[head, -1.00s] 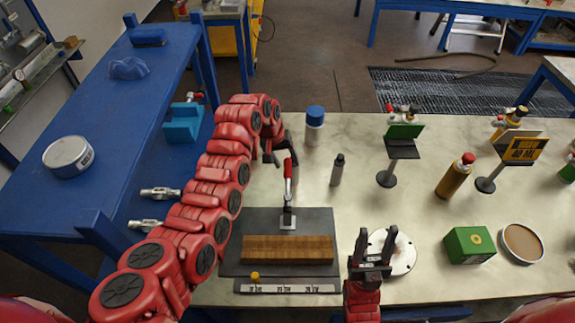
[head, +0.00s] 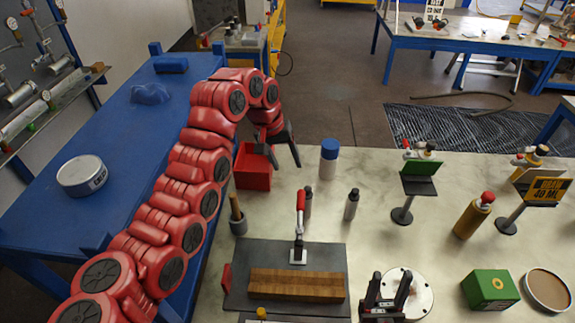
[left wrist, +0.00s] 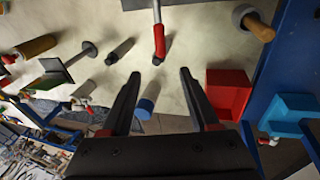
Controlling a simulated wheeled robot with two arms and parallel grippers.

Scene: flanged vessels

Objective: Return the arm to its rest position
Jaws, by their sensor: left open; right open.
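My left gripper (head: 281,146) is open and empty, raised above the back left part of the light table (head: 380,185). Its red arm arches in from the left. In the left wrist view the open fingers of the left gripper (left wrist: 160,85) have the blue-capped bottle (left wrist: 147,100) between them in the picture, with no visible contact. My right gripper (head: 386,297) is open and empty, low at the front of the table, in front of a white round disc (head: 417,290).
A wooden block (head: 296,284) lies on a dark plate (head: 255,250) beside a red-handled clamp (head: 300,225). A red bin (head: 252,170) stands near the left gripper. A small bottle (head: 352,204), sign stands and a green box (head: 490,289) fill the right. A blue table (head: 130,120) is left.

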